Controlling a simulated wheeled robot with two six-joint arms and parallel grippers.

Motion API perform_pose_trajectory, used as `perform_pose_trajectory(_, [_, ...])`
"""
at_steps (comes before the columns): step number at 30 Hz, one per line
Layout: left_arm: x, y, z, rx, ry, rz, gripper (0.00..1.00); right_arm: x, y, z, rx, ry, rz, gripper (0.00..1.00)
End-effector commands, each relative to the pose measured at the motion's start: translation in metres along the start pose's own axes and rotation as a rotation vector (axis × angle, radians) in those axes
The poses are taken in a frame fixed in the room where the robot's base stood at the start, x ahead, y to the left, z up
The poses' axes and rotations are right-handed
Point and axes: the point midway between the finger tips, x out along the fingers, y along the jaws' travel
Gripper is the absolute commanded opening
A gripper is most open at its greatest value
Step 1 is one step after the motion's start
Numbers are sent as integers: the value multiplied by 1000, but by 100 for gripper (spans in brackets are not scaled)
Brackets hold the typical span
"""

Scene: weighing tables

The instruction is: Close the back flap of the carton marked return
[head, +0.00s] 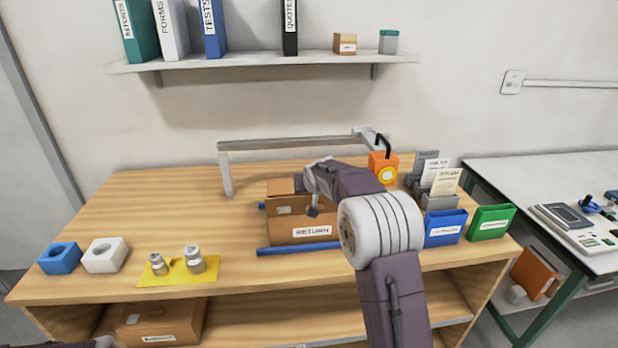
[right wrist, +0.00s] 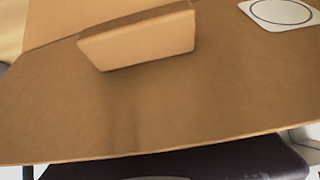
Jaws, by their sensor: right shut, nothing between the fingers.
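The brown carton marked RETURN (head: 290,231) stands on the wooden table between blue strips. A piece of lighter cardboard (head: 280,187) shows at its back left edge, and my right arm hides much of its top and right side. I cannot tell how far the back flap is folded. My right gripper (head: 314,211) is shut and empty, pointing down over the carton's top. In the right wrist view, brown cardboard (right wrist: 190,110) fills most of the picture, with a raised cardboard piece (right wrist: 140,40) and a white circle label (right wrist: 280,12). My left gripper is not in view.
A blue strip (head: 300,248) runs along the carton's front. An orange device (head: 378,160), card holders and blue (head: 445,228) and green bins (head: 490,223) stand to the right. Metal weights sit on a yellow mat (head: 211,272) at left. A grey rail (head: 285,144) spans behind.

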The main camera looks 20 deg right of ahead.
Motion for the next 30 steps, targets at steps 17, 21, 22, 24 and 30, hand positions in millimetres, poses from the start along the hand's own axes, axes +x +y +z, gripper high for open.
perform_pose_trajectory(17, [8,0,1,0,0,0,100,-62,0,0,1,5,-1,0])
perform_pose_trajectory(21, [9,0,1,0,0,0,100,-85,0,1,0,3,-1,0])
perform_pose_trajectory(22, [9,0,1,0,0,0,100,-88,0,1,0,2,0,0])
perform_pose_trajectory(24, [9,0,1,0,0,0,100,-93,0,1,0,1,0,0])
perform_pose_trajectory(30, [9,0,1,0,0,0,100,-95,0,2,0,0,0,0])
